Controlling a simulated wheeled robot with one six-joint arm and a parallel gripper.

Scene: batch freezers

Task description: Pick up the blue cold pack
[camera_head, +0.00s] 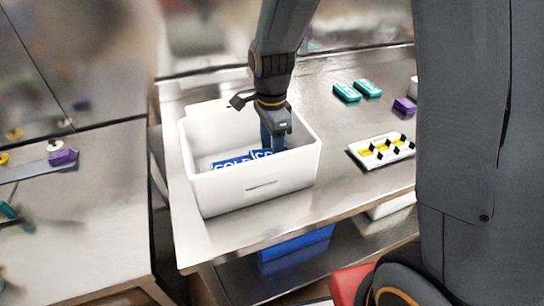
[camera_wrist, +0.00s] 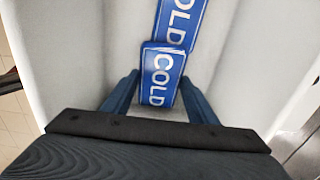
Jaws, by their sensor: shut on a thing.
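Two blue cold packs with white "COLD" lettering lie inside a white open-topped box (camera_head: 252,187). In the wrist view the near cold pack (camera_wrist: 161,74) is between the two fingers of my gripper (camera_wrist: 158,90), which is shut on it. The other cold pack (camera_wrist: 180,20) lies just beyond, its end touching or overlapped by the near one. In the head view my gripper (camera_head: 272,138) reaches down into the box at the right-hand pack (camera_head: 262,154); the left-hand pack (camera_head: 232,163) is beside it. The front wall hides their lower parts.
The box stands on a metal table (camera_head: 330,115). To its right are two teal packs (camera_head: 347,92), a purple block (camera_head: 404,106) and a white tray with yellow and black pieces (camera_head: 382,149). A blue container (camera_head: 297,243) sits on the shelf below. The box walls surround my gripper closely.

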